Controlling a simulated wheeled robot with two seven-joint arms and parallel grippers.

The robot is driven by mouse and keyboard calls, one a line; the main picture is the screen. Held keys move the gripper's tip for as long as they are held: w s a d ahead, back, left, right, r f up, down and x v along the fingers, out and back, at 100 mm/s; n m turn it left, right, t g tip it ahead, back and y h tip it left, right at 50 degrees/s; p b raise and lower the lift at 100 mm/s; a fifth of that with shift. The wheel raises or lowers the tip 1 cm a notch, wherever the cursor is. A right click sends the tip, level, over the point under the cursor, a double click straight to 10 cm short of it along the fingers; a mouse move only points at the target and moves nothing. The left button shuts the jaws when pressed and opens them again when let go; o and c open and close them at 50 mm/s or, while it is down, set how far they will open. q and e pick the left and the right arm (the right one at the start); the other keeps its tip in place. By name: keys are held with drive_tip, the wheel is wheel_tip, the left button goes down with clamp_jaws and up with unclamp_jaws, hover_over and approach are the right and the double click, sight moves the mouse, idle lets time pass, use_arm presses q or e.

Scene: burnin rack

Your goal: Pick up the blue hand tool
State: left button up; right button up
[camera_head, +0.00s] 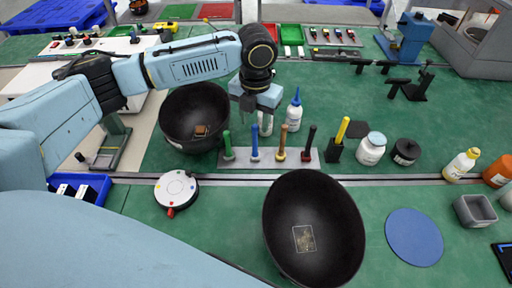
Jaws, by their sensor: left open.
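The blue hand tool (255,143) stands upright in a grey rack (237,159), between a green-handled tool (228,143) on its left and a yellow one (282,147) on its right. A dark tool (308,142) stands at the rack's right end. My left gripper (257,108) points down, open and empty, above and behind the blue tool. It appears apart from the tool. A white bottle (265,124) is partly hidden behind the fingers. My right gripper is not in view.
A black bowl (193,117) stands left of the rack, and a larger black bowl (314,228) stands in front. A blue-capped bottle (294,112) is close on the right of my gripper. A round white device (176,188) lies front left. The green mat (365,200) has free room.

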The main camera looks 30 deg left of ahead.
use_arm(q)
drive_tip(key=shift+f, duration=0.8)
drive_tip(key=shift+w+f, duration=0.1)
drive_tip(key=shift+f, duration=0.4)
hover_over(255, 152)
drive_tip(key=f, duration=0.5)
drive_tip(key=shift+w+a+b, duration=0.2)
drive_tip(key=shift+w+b, duration=0.1)
drive_tip(key=shift+w, duration=0.1)
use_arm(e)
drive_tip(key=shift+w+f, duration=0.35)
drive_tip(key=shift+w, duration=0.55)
use_arm(q)
drive_tip(key=shift+c, duration=0.3)
clamp_jaws()
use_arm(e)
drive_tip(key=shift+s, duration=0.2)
